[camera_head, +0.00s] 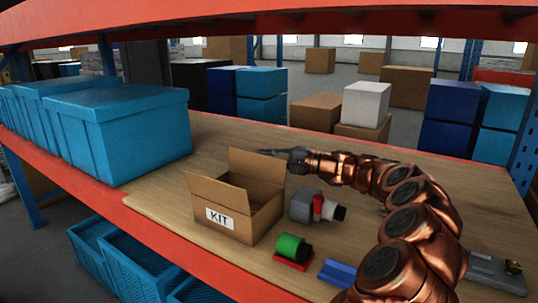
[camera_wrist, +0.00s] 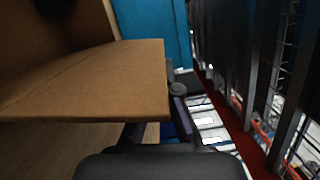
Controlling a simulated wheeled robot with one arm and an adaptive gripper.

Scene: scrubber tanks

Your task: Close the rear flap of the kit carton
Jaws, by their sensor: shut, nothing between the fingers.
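The open kit carton (camera_head: 229,226), labelled KIT, stands on the wooden shelf. Its rear flap (camera_head: 257,167) stands up, tilted, at the back edge. My gripper (camera_head: 288,155) is shut and empty, just behind the upper right corner of the rear flap. In the wrist view a cardboard flap (camera_wrist: 95,80) fills the left half, close to my gripper (camera_wrist: 177,97), and hides part of its fingers. I cannot tell whether they touch.
Blue lidded bins (camera_head: 125,135) stand left of the carton. A grey device (camera_head: 304,205) with a red and black part, a green cylinder on a red base (camera_head: 292,249) and a blue block (camera_head: 338,272) lie to the right. The shelf behind the carton is clear.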

